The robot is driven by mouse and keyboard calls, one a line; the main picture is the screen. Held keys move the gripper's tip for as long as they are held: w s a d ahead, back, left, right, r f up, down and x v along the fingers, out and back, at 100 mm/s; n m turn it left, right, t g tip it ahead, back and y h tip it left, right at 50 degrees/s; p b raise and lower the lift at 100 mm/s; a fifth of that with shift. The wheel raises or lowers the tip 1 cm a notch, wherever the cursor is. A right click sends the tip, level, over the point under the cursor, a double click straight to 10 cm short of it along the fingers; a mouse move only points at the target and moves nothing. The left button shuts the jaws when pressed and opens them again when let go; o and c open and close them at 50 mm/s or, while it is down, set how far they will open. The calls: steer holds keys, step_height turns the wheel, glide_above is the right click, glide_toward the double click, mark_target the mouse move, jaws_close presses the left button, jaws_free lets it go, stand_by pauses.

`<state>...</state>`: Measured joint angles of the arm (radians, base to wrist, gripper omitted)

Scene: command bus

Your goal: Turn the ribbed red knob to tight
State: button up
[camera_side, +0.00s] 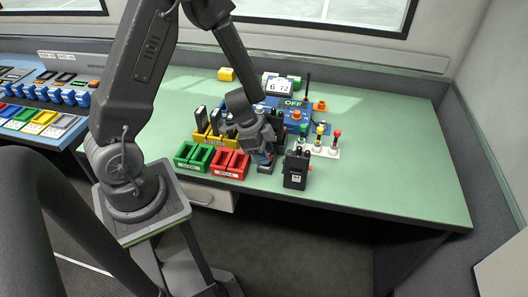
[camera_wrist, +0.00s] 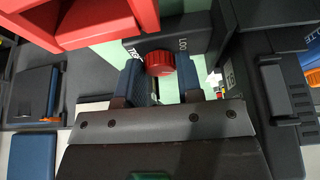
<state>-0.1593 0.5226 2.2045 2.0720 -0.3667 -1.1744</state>
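The ribbed red knob (camera_wrist: 160,63) shows in the wrist view on a dark plate (camera_wrist: 192,36), with partly covered lettering on either side that looks like TIGHT on the left and LOOSE on the right. My gripper (camera_wrist: 159,74) is open. Its two blue-grey fingers stand left and right of the knob's near part, with a gap showing between them. I cannot tell whether either finger touches the knob. In the side view my gripper (camera_side: 263,156) points down beside the red bin, and it hides the knob there.
A red bin (camera_side: 228,164) is just left of my gripper, with a green bin (camera_side: 193,156) beyond it. A black radio (camera_side: 295,171) stands close on the right. Levers with coloured tops (camera_side: 319,142) and a blue OFF panel (camera_side: 292,103) are behind. The table's right side (camera_side: 400,150) is clear.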

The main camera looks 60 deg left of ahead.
steer(key=o, duration=0.4)
steer(key=v, duration=1.4)
steer(key=shift+d+f, duration=0.1)
